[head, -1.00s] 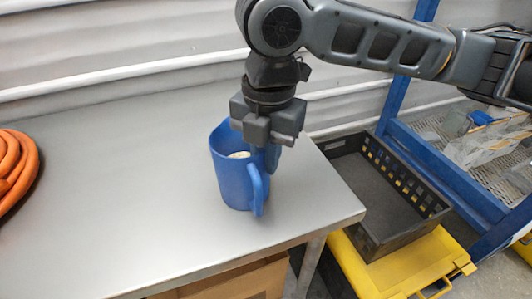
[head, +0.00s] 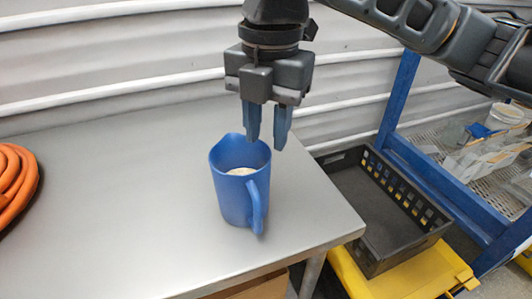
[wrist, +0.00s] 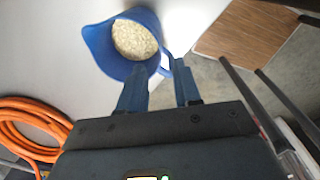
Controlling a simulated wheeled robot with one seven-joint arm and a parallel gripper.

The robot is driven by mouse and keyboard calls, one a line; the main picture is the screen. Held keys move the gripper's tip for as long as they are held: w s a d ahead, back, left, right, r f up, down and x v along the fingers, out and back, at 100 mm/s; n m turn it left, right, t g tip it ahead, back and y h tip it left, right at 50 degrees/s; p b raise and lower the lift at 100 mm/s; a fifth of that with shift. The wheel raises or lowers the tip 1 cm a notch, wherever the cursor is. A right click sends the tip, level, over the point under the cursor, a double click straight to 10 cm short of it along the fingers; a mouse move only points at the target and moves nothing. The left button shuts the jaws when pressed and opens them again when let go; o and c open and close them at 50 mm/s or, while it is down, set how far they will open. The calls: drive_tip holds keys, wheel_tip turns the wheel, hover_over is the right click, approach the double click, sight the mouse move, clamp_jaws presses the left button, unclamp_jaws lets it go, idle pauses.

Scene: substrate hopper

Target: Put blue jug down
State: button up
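The blue jug (head: 235,190) stands upright on the grey metal table (head: 110,200), near its right end. It holds pale, flaky material, seen clearly in the wrist view inside the jug (wrist: 95,42). Its handle faces the front right. My gripper (head: 268,140) is above and just behind the jug in the head view, with its two blue fingers apart and nothing between them. In the wrist view the open fingers (wrist: 160,85) point towards the jug's handle side, clear of it as far as I can tell.
A coiled orange hose (head: 14,185) lies at the table's left. Right of the table, a black crate (head: 385,245) sits on a yellow case (head: 425,275), beside a blue-framed rack (head: 450,190). A corrugated wall stands behind. The table's middle is clear.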

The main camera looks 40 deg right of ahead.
wheel_tip(320, 180, up, 4)
drive_tip(key=shift+f, duration=0.25)
